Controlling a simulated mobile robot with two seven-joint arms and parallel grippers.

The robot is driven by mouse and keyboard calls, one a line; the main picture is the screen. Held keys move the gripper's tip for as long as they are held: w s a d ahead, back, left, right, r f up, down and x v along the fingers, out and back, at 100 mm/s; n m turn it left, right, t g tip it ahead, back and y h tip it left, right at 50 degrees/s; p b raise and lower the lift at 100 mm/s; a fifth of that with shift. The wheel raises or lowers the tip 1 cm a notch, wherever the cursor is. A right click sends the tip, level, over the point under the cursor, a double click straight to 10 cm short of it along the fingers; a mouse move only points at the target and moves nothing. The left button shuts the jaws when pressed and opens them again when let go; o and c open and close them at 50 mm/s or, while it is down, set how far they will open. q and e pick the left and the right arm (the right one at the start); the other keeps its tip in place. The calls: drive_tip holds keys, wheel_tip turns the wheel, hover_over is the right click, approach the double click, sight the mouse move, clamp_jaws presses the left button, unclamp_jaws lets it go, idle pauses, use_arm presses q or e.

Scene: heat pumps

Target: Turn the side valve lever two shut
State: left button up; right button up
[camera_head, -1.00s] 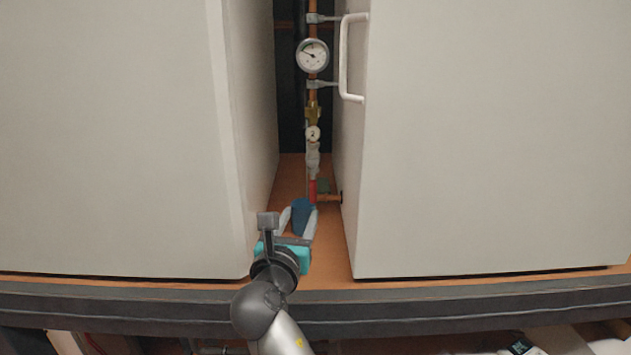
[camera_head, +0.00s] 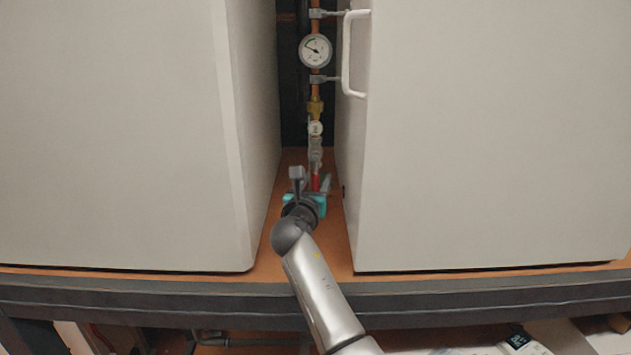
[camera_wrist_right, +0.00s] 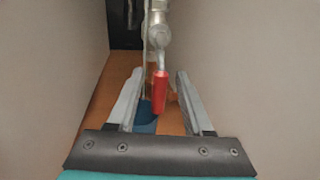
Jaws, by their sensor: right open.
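The red valve lever (camera_head: 315,183) hangs down from a grey metal valve body (camera_head: 316,150) on the vertical pipe between two cabinets. A white round tag (camera_head: 316,128) sits just above the valve. My right gripper (camera_head: 317,184) is in the gap, partly hiding the lever. In the right wrist view the red lever (camera_wrist_right: 160,92) is between the two open fingers of my right gripper (camera_wrist_right: 161,76), with space on both sides. A blue part (camera_wrist_right: 146,118) shows lower down, near the left finger. My left gripper is not in view.
A left cabinet (camera_head: 120,130) and a right cabinet (camera_head: 490,140) make a narrow gap. The right cabinet has a white handle (camera_head: 346,55). A round gauge (camera_head: 315,51) sits higher on the pipe. The dark shelf edge (camera_head: 180,300) runs below my arm.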

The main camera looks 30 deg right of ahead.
drive_tip(key=shift+w+d, duration=0.1)
clamp_jaws()
idle(0.4)
idle(1.1)
